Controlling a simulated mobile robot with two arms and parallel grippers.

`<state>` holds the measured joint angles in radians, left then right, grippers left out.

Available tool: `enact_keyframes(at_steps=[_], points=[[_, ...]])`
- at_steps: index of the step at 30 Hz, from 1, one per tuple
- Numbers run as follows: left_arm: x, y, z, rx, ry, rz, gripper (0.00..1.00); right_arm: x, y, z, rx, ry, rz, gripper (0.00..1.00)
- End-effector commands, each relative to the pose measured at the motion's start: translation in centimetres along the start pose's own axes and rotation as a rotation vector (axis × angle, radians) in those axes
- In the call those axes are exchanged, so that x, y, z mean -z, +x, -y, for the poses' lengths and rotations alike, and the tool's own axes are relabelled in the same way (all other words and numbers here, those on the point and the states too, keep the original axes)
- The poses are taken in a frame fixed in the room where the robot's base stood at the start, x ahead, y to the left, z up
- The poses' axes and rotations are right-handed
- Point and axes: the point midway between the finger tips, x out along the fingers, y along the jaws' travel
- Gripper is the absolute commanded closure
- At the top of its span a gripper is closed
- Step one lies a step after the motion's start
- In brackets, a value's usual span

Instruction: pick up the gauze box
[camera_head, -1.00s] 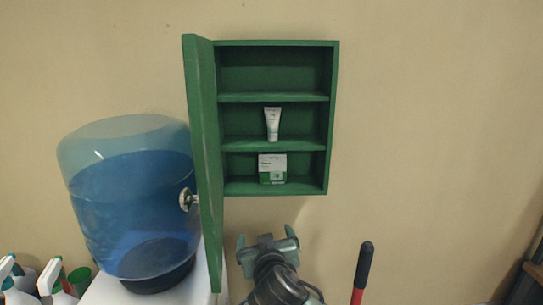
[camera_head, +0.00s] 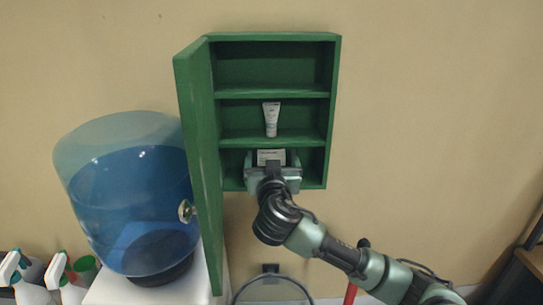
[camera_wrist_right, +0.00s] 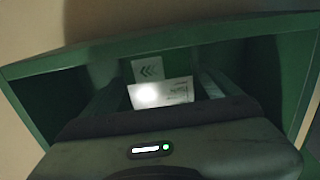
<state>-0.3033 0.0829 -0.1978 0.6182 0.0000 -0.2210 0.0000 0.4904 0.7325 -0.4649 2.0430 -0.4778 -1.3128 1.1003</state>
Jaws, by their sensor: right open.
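The gauze box (camera_head: 271,155), white on top with a green lower part seen earlier, stands on the bottom shelf of the green wall cabinet (camera_head: 333,110). My right gripper (camera_head: 272,165) is in front of it at the bottom compartment and hides its lower part. In the right wrist view, the gauze box (camera_wrist_right: 161,93) shows between the two open fingers (camera_wrist_right: 160,95). I cannot tell whether the fingers touch it. My left gripper is not in view.
A white tube (camera_head: 271,119) stands on the middle shelf above. The cabinet door (camera_head: 199,150) is open on the left. A blue water jug (camera_head: 125,195) stands beside it, with spray bottles (camera_head: 30,285) at the lower left.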

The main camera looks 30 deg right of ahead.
Motion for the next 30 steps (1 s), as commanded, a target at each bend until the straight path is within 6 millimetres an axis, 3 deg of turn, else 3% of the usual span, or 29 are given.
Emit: enact_keyframes(at_steps=[5, 12, 20, 27, 30], points=[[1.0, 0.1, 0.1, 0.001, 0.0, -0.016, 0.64, -0.1, 0.0, 0.0, 0.001, 0.001, 0.0, 0.09], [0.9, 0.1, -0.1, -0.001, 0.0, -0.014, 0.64, -0.1, 0.0, 0.0, 0.001, 0.0, 0.0, 0.73], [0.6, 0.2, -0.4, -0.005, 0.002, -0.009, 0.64, 0.0, 0.0, 0.0, 0.0, 0.0, 0.0, 0.73], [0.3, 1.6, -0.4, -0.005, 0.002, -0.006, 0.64, 1.3, 0.0, 0.1, 0.002, 0.007, -0.004, 0.73], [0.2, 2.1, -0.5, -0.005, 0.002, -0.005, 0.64, 1.1, -1.6, 0.2, 0.005, 0.004, -0.001, 0.73]])
